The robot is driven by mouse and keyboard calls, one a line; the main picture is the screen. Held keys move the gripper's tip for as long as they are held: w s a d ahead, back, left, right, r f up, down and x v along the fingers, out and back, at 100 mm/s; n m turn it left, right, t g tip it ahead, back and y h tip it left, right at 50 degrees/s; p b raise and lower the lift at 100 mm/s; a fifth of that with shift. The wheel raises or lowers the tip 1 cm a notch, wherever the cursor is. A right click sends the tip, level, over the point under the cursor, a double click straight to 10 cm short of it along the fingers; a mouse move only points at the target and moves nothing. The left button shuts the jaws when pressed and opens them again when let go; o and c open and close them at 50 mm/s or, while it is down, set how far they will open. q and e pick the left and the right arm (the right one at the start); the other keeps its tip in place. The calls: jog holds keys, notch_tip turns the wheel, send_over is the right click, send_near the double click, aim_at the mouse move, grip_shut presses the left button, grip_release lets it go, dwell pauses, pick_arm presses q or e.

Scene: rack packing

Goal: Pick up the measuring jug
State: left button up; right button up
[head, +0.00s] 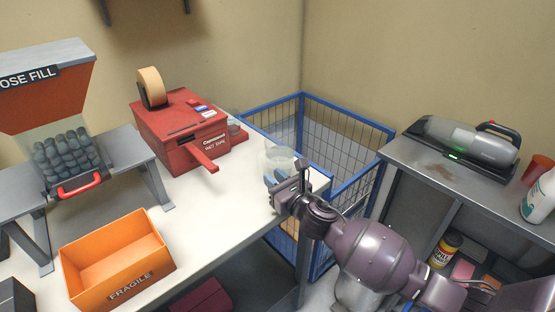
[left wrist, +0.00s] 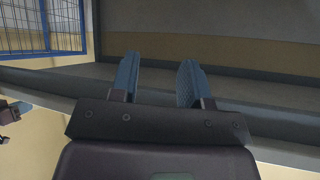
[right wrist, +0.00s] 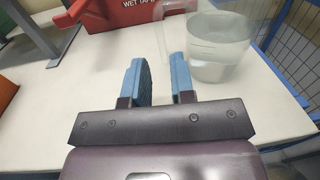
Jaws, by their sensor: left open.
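The measuring jug (right wrist: 220,48) is clear and stands upright on the white table near its right corner. In the head view the jug (head: 279,158) is partly hidden behind my right gripper (head: 284,186). In the right wrist view its handle (right wrist: 172,24) points left. My right gripper (right wrist: 160,82) is open and empty, with its blue fingertips just in front of the jug, the right finger close to its wall. My left gripper (left wrist: 160,82) is open and empty beside a grey surface; it does not show in the head view.
A red tape dispenser (head: 185,130) stands behind the jug to the left. An orange box (head: 115,258) sits at the table's front left. A blue wire cage (head: 340,150) stands beyond the table's right edge. A grey bench (head: 450,185) at right holds a handheld vacuum (head: 465,142).

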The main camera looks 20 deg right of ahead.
aim_at(262, 168)
jog(key=shift+b+x, duration=0.45)
jog(key=shift+x, duration=3.35)
jog(key=shift+f, duration=0.2)
grip_shut()
